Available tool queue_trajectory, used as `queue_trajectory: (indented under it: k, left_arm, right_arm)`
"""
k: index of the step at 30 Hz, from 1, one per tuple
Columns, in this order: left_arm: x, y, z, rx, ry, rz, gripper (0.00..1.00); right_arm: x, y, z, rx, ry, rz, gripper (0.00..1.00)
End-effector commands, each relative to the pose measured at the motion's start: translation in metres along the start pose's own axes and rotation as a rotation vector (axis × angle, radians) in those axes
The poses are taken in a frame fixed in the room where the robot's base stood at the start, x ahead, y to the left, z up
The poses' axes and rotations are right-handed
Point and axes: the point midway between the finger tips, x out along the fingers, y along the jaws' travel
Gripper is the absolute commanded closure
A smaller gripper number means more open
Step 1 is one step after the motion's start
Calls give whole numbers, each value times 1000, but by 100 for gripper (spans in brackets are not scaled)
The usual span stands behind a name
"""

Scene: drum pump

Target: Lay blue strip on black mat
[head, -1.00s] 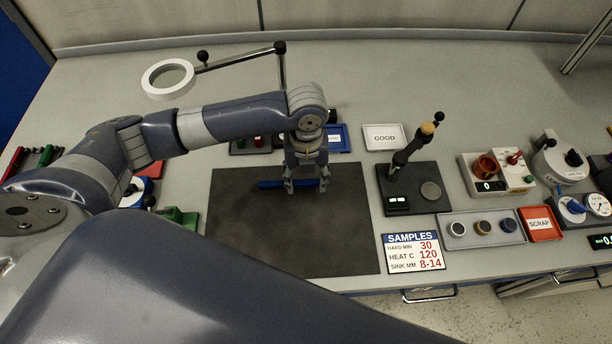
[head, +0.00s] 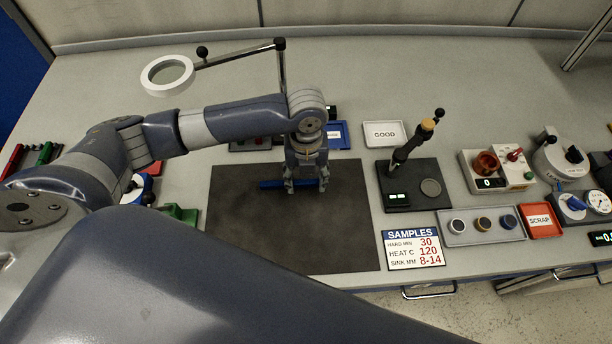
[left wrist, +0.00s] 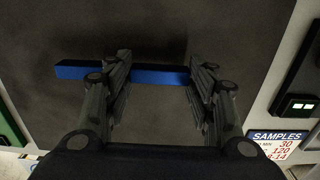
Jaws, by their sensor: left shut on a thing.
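The blue strip (head: 272,184) lies across the far part of the black mat (head: 290,240), low over it; I cannot tell if it touches. My left gripper (head: 305,186) points down over the mat and is shut on the strip. In the left wrist view the blue strip (left wrist: 150,74) runs sideways between the fingers of the gripper (left wrist: 158,85), and its left end sticks out past the left finger. The black mat (left wrist: 155,125) fills most of that view. My right gripper is not in view.
A GOOD tray (head: 385,134) and a black stand (head: 415,185) are right of the mat. A SAMPLES card (head: 413,250) is at its right front. The front of the mat is clear.

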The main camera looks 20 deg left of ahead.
Motion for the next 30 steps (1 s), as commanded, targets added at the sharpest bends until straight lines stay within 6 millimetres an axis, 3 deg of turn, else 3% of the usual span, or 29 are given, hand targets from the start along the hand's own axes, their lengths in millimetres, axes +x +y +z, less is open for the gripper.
queue_trajectory:
  k: [30]
  left_arm:
    - [15, 0, 0, 0, 0, 0, 75]
  right_arm:
    - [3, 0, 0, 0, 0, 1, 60]
